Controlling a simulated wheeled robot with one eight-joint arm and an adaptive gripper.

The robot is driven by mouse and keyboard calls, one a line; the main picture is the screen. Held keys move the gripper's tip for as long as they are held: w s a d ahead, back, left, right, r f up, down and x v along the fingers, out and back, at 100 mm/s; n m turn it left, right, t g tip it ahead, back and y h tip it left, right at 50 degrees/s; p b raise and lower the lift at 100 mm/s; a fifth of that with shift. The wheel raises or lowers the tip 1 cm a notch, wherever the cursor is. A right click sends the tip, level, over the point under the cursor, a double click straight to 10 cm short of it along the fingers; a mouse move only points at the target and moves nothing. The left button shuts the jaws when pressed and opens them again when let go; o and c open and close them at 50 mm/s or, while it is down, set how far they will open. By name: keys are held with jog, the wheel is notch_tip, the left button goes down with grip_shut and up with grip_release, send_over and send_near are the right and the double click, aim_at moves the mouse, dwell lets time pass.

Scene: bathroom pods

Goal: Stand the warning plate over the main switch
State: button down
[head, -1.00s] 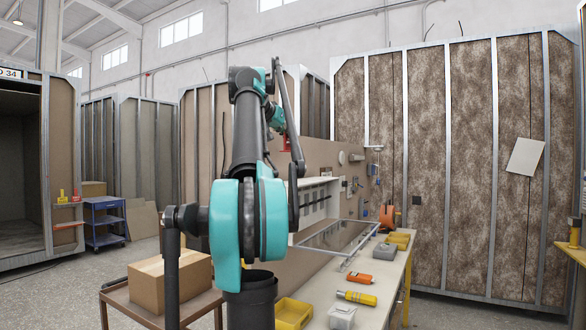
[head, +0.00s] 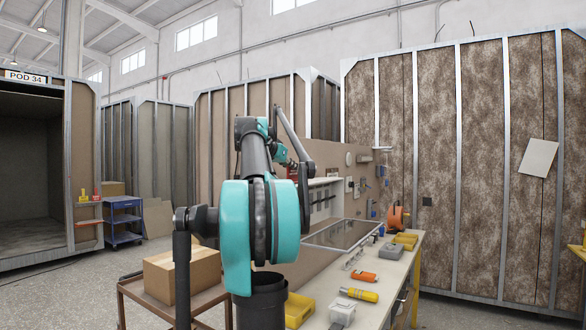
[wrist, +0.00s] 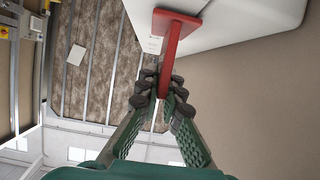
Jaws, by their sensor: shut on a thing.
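My gripper (wrist: 163,88) is shut on the red plate (wrist: 171,62), seen nearly edge-on in the wrist view, with a wider red foot at its far end. I take it for the warning plate; its face and any lettering are hidden. In the head view a bit of red (head: 292,173) shows at the arm's end, in front of the bench's back panel. A small yellow box with a red knob (wrist: 4,30) at the wrist view's left edge may be the main switch; I cannot be sure.
A workbench (head: 398,268) carries an orange reel (head: 397,217), a yellow-and-black tool (head: 358,294), and yellow bins. A white body (wrist: 235,22) lies close behind the red foot; contact is unclear. A trolley with a cardboard box (head: 180,275) stands left of the bench.

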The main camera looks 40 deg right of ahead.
jog(key=c, duration=1.7)
grip_release()
jog(key=shift+f, duration=0.1)
jog(key=v, duration=1.2)
